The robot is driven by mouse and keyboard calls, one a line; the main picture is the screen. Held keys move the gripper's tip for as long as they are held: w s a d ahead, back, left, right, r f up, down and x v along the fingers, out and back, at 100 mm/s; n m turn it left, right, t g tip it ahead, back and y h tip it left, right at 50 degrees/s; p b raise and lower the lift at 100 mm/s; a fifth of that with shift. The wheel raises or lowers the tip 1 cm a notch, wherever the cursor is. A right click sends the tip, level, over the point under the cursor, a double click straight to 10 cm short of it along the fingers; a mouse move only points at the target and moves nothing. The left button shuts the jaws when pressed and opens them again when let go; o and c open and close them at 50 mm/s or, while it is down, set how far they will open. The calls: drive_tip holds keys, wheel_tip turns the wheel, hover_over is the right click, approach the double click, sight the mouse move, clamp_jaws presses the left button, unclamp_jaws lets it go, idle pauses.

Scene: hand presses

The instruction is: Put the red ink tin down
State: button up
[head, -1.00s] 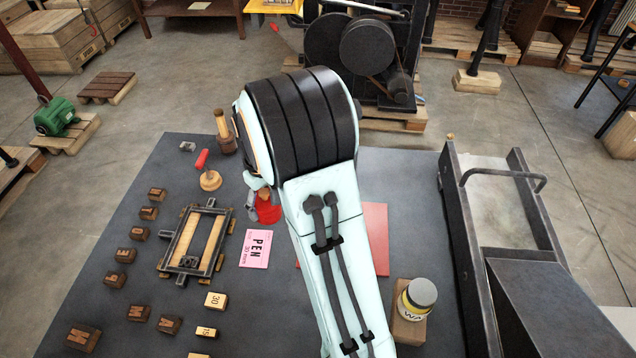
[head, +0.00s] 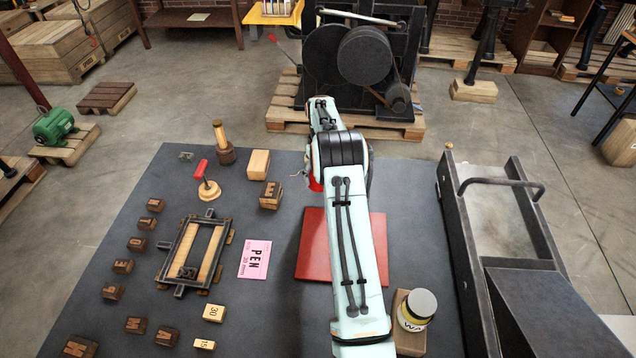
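Only a small red patch (head: 315,184) shows at the left edge of my arm, above the far edge of the red square plate (head: 313,250). It looks like part of the red ink tin; the rest is hidden behind my arm. My gripper's fingers are hidden there too, so I cannot see whether they hold the tin or whether it touches anything. The red plate lies flat on the dark grey table, partly covered by my arm.
Left of the plate lie a pink card (head: 255,259), a metal frame (head: 196,250), a red-handled tool (head: 206,182) and several wooden letter blocks. A yellow-labelled jar (head: 416,309) stands front right. A black press bed (head: 465,250) borders the right.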

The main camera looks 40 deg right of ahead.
drive_tip(key=shift+w+d+f, duration=0.3)
drive_tip(key=shift+w+f, duration=0.15)
drive_tip(key=shift+f, duration=0.15)
drive_tip(key=shift+w+d+f, duration=0.25)
drive_tip(key=shift+w+f, duration=0.15)
drive_tip(key=shift+f, duration=0.2)
drive_tip(key=shift+w+f, duration=0.1)
drive_tip(key=shift+f, duration=1.45)
drive_tip(key=shift+f, duration=0.1)
drive_tip(key=o, duration=1.2)
